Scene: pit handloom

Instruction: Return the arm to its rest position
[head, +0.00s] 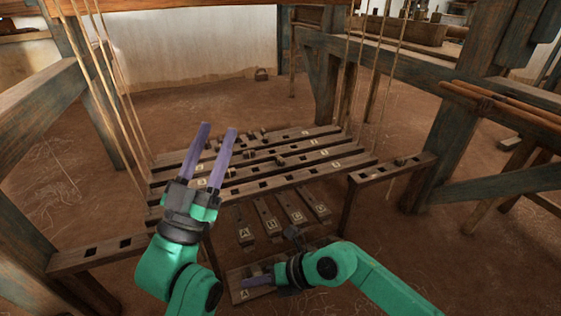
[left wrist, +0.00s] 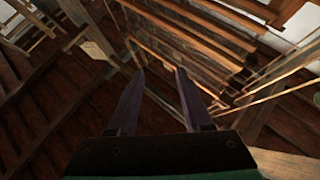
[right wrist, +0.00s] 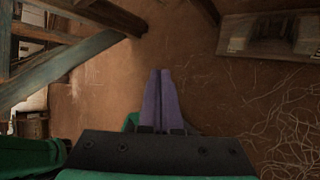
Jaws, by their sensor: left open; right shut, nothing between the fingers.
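My left gripper (head: 218,131) is raised in front of the slotted wooden bars in the head view, its purple fingers apart and empty. In the left wrist view its fingers (left wrist: 160,74) point towards wooden beams and cords, with a gap between them. My right gripper (head: 246,283) is low at the bottom middle of the head view, pointing left over a small wooden board (head: 238,296) with a letter plate. I cannot tell whether it touches the board. In the right wrist view its fingers (right wrist: 157,72) are together, with nothing between them.
Lettered treadles (head: 268,215) lie beyond my right gripper, below the slotted bars (head: 300,181). Loom posts (head: 460,110) stand at the right, and a beam (head: 40,100) at the left. Cords (head: 105,90) hang at the left. Bare earth floor (head: 220,105) lies behind.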

